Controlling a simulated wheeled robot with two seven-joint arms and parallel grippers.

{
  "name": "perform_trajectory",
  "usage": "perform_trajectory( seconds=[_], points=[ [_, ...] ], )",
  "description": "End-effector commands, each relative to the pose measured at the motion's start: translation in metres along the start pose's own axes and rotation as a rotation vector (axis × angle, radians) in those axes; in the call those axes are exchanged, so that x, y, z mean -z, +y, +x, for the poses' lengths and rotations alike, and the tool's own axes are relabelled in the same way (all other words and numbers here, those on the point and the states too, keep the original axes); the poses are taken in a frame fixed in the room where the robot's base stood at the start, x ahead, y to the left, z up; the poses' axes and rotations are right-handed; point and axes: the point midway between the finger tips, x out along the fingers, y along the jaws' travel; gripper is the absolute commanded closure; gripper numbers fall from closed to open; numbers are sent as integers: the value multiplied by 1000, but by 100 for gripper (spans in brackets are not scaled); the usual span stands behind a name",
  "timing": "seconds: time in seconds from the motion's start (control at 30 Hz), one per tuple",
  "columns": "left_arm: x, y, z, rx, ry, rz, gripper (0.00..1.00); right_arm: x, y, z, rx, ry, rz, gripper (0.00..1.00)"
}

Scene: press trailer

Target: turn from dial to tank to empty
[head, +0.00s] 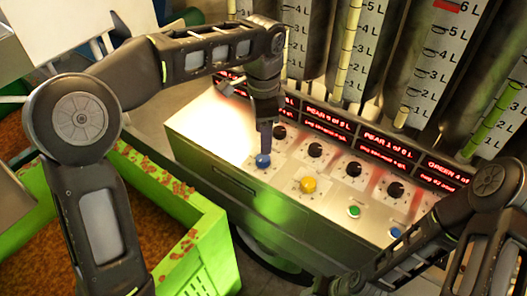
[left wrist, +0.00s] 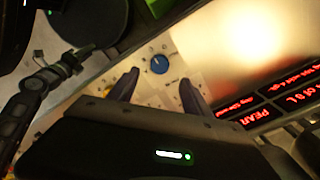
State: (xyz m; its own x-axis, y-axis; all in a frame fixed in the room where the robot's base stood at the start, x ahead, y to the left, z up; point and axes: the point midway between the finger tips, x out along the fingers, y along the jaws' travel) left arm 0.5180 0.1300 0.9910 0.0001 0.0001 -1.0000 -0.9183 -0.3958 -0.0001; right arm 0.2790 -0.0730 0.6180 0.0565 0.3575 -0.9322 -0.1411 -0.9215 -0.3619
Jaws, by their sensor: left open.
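The control panel (head: 235,150) carries a row of black dials (head: 315,149) and coloured knobs. The blue knob (head: 263,161) is at the left, then a yellow knob (head: 308,185), a green one (head: 353,211) and another blue one (head: 396,232). My left gripper (head: 265,148) points down just above the left blue knob. In the left wrist view the blue knob (left wrist: 159,64) with its white pointer line shows between the open fingers (left wrist: 160,77); contact cannot be told. My right gripper (head: 340,285) is low at the bottom edge, its jaws unclear.
Tall tanks (head: 440,60) with litre scales stand behind the panel. Red-lit displays (head: 385,152) run along the panel's back, partly legible. A bright green crate (head: 195,250) with brown contents is at the left. My right arm covers the panel's right end.

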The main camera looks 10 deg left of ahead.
Motion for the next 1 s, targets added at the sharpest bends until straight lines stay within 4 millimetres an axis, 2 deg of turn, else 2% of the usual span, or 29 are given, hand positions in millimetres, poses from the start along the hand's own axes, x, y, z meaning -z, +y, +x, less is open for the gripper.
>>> perform_trajectory(
  seconds=[0.17, 0.53, 0.67, 0.9, 1.0],
  points=[
    [0, 0, 16, -2, -2, 0, 42, 0, 0, -1, 0, 0, 0, 64],
    [0, 0, 68, -2, -1, 0, 42, 0, -2, -4, 0, 0, 0, 64],
    [0, 0, 76, 0, 0, 0, 42, 0, -2, -4, 0, 0, 0, 64],
    [0, 0, 76, 0, 0, -1, 42, 0, -2, -4, 0, 0, 0, 64],
    [0, 0, 76, 0, 0, -1, 50, 0, -2, -4, 0, 0, 0, 64]
  ],
)
